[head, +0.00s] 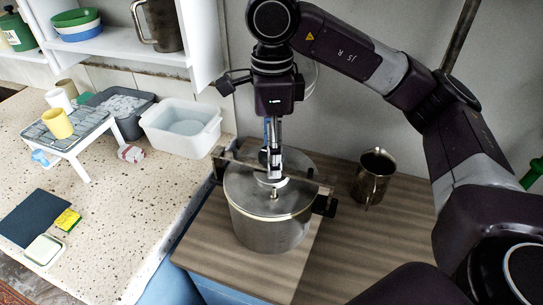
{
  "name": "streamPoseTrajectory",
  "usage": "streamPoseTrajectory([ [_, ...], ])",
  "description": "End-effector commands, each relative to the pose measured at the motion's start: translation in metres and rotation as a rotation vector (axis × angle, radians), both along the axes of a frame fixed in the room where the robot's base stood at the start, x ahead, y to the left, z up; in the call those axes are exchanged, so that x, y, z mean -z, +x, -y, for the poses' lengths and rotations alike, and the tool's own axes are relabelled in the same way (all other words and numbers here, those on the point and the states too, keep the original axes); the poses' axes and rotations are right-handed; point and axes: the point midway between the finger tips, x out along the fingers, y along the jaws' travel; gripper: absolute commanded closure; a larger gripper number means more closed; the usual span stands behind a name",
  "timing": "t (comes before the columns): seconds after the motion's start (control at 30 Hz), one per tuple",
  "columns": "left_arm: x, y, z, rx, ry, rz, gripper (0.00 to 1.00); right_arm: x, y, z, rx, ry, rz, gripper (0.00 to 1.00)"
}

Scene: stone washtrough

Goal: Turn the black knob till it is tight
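A metal pot (270,232) with a flat lid (240,195) stands on the wooden board. A bar (305,182) runs across the lid, with a dark block (325,206) at its right end by the rim. My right gripper (272,172) comes down from above, pointing at the middle of the lid, upright over the bar. I cannot make out a black knob; the gripper covers the centre of the bar. Whether its fingers are closed on something there is too small to tell. My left gripper is not in view.
A metal jug (372,176) stands right of the pot on the board (340,245). A white basin (182,127), a rack (70,130) with cups, a yellow sponge (67,220) and a dark mat (36,217) lie on the speckled counter (125,215) at left. A shelf (125,42) hangs behind.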

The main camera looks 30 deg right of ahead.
Motion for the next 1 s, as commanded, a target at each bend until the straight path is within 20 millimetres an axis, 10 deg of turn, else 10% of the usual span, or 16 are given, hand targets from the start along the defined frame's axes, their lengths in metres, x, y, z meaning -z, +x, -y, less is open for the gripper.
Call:
streamPoseTrajectory([
  [0.63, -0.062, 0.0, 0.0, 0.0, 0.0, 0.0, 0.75, -0.07, 0.0, 0.0, 0.001, 0.0, -0.001, 0.42],
  [1.0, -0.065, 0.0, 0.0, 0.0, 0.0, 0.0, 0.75, -0.073, 0.0, 0.0, 0.001, 0.0, -0.001, 0.42],
])
